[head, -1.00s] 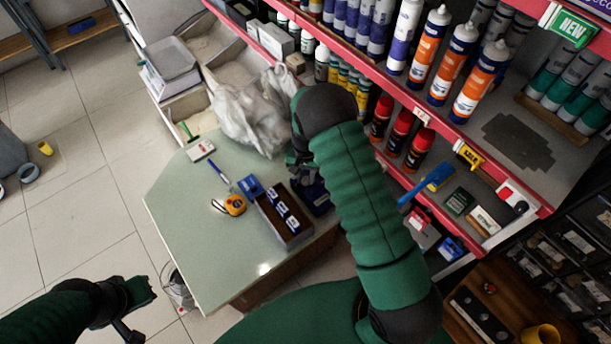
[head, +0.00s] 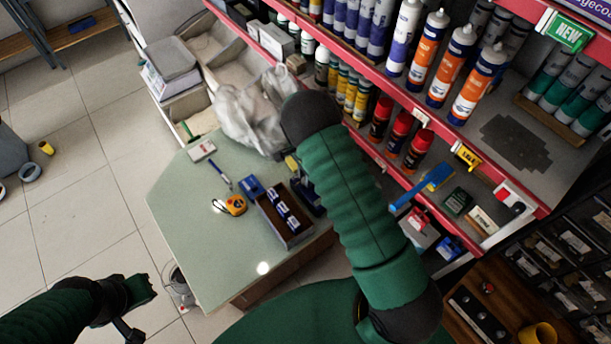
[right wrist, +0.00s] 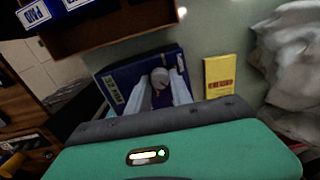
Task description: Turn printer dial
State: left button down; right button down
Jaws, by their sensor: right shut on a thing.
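The blue printer (right wrist: 112,78) lies on the pale green counter in the right wrist view, with white lettering on its edge. In the head view the printer (head: 309,194) is partly hidden by my right arm. A round grey-white dial (right wrist: 160,76) is on the printer. My right gripper (right wrist: 158,92) is at the printer, its pale fingers either side of the dial and shut on it. In the head view the right fingers are hidden behind the arm. My left gripper (head: 138,296) is low at the left, away from the counter; its fingers do not show clearly.
A yellow box (right wrist: 219,77) lies beside the printer. A dark tray (head: 284,224) of blue-and-white boxes sits close to it. A tape measure (head: 236,204), a white bag (head: 247,120) and small items are also on the counter (head: 190,240). Shelves of cartridges stand behind.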

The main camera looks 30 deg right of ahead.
jog(key=shift+m, duration=0.4)
jog(key=c, duration=1.1)
grip_release()
jog(key=shift+c, duration=0.2)
jog(key=shift+r, duration=0.1)
notch_tip(320, 180, up, 17)
jog(key=shift+f+b, duration=0.2)
jog(key=shift+b, duration=0.15)
